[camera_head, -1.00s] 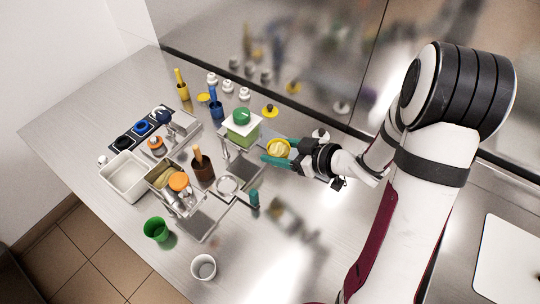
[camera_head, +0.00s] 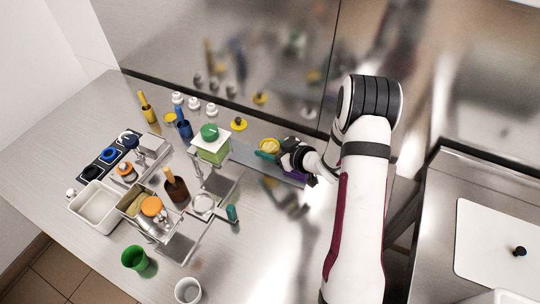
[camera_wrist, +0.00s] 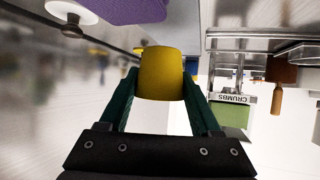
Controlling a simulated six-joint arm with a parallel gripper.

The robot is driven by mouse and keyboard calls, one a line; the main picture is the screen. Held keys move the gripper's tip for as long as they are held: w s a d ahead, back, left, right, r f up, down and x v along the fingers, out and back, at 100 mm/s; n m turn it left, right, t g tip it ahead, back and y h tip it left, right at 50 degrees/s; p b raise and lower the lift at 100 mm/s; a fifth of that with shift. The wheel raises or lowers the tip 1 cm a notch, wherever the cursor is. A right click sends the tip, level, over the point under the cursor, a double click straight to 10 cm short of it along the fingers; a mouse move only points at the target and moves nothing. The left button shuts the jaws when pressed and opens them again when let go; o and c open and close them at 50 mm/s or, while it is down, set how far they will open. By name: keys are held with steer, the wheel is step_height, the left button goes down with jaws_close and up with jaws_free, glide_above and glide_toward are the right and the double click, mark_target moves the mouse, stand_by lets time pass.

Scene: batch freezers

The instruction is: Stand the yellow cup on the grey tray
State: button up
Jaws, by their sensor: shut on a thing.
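The yellow cup (camera_head: 269,146) is between the fingers of my gripper (camera_head: 267,153), which is shut on it above the table. In the wrist view the cup (camera_wrist: 161,73) sits between two green fingers, and its side faces the camera. A flat grey surface, seemingly the grey tray (camera_head: 246,157), lies below and left of my gripper, to the right of the green container. It is partly hidden by the gripper. A grey surface also shows behind the cup in the wrist view (camera_wrist: 181,32). I cannot tell the height gap.
A green-lidded crumbs container (camera_head: 211,146) stands left of my gripper. A purple item (camera_head: 297,175) lies beneath my wrist. A yellow-based item (camera_head: 239,124) and white-topped jars stand near the back wall. A metal stand (camera_head: 207,205) and a green cup (camera_head: 135,258) are farther forward.

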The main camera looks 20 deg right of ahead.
step_height(320, 180, down, 3)
steer(key=shift+f, duration=0.2)
steer(key=shift+f, duration=0.1)
steer(key=o, duration=1.4)
steer(key=shift+c, duration=0.2)
